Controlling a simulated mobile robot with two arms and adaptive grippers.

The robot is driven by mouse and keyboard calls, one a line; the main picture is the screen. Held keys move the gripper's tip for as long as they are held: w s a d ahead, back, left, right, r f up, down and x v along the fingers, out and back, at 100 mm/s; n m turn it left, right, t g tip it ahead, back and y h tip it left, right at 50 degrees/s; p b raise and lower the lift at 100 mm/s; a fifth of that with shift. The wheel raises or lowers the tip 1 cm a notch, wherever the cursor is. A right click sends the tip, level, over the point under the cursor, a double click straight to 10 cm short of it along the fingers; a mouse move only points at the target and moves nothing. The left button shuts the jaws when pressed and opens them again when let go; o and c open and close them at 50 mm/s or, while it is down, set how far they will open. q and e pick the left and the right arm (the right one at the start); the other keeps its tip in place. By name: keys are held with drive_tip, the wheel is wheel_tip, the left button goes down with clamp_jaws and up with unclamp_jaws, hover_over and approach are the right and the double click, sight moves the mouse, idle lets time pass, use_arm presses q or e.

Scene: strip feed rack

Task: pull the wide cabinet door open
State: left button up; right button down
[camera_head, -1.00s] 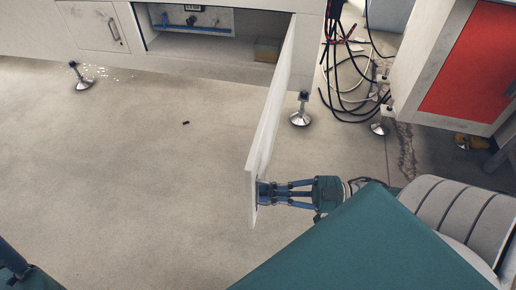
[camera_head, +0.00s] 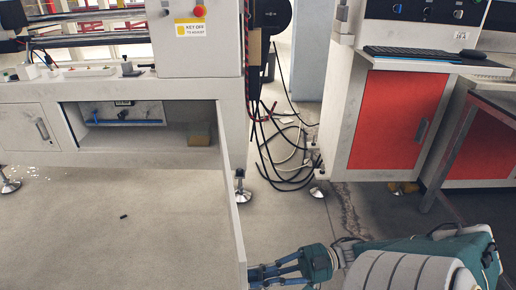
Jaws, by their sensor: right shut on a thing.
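The wide cabinet door (camera_head: 233,205) is a pale panel standing open. It swings out from the right side of the cabinet opening toward me and shows nearly edge-on. The cabinet (camera_head: 140,137) behind it is exposed, with a blue bar and a small yellowish block inside. My right gripper (camera_head: 262,275) is at the door's near end, low in the picture, on its right side. It is shut on the door; the exact grip is partly hidden by the door edge. My left gripper is not in view.
A closed smaller door (camera_head: 33,128) is left of the opening. Black cables (camera_head: 285,150) hang right of the cabinet. A red-fronted cabinet (camera_head: 398,118) stands at the right. The floor (camera_head: 110,240) left of the door is mostly clear, with a small dark piece (camera_head: 124,216) on it.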

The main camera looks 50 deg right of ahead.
drive_tip(key=c, duration=1.8)
unclamp_jaws()
drive_tip(key=shift+s+a+f, duration=0.1)
drive_tip(key=shift+s+f, duration=0.05)
drive_tip(key=shift+s, duration=0.05)
drive_tip(key=shift+o, duration=0.2)
drive_tip(key=shift+w, duration=0.1)
drive_tip(key=v, duration=1.2)
